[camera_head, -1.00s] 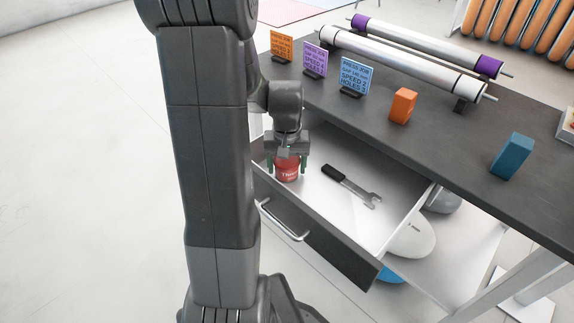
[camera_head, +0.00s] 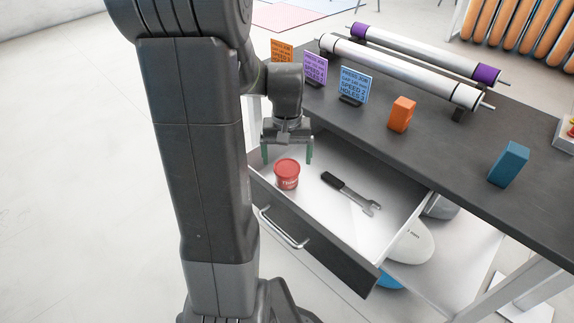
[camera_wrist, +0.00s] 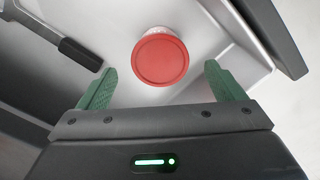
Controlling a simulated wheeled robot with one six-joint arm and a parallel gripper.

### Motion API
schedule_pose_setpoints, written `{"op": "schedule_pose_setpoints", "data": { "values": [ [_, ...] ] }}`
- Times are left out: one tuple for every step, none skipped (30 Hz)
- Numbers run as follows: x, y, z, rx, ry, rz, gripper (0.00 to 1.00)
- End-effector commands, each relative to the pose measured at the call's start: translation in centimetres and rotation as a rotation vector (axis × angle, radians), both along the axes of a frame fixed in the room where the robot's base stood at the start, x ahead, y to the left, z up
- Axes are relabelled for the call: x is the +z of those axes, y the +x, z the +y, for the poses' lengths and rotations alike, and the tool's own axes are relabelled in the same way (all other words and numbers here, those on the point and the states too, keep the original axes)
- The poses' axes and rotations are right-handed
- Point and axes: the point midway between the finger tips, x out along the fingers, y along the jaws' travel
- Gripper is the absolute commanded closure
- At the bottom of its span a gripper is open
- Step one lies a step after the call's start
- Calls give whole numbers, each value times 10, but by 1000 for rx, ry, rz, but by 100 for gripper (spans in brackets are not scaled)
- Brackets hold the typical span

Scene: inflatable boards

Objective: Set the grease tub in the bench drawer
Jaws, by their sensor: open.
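The grease tub (camera_head: 287,175), a small red tub with a red lid, stands upright on the floor of the open bench drawer (camera_head: 330,222), near its left end. My gripper (camera_head: 288,160) is open and empty, raised above and a little behind the tub, not touching it. In the wrist view the tub's round lid (camera_wrist: 160,60) lies ahead of and between the two green fingers (camera_wrist: 165,85), with clear space on both sides. A wrench (camera_head: 350,193) with a black handle lies in the drawer to the right of the tub.
The dark bench top (camera_head: 450,165) holds job cards, an orange block (camera_head: 401,114), a blue block (camera_head: 508,164) and two rollers (camera_head: 400,70). The drawer front has a metal handle (camera_head: 284,228). Bare drawer floor lies around the tub.

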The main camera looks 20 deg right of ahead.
Motion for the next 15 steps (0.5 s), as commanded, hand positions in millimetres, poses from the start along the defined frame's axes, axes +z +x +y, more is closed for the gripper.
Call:
{"op": "schedule_pose_setpoints", "data": {
  "values": [
    [15, 1, 0, 0, -2, -5, 11],
    [21, 1, 0, 0, -2, -4, 11],
    [28, 1, 0, 0, -2, -4, 11],
    [32, 0, 0, 0, -1, -3, 11],
    [37, 1, 0, 0, -1, -3, 11],
    [42, 0, 0, 0, -1, -3, 11],
    [45, 0, 0, 0, -1, -2, 11],
    [48, 1, 0, 0, -1, -2, 11],
    [51, 0, 0, 0, -1, -2, 11],
    [52, 0, 0, 0, 0, -1, 11],
    [54, 0, 0, 0, 0, 0, 11],
    [55, 0, 0, 0, 0, 0, 11],
    [55, 0, 0, 0, 0, 0, 11],
    [55, 0, 0, 0, 0, 0, 11],
    [55, 0, 0, 0, 0, 1, 11]
  ]
}}
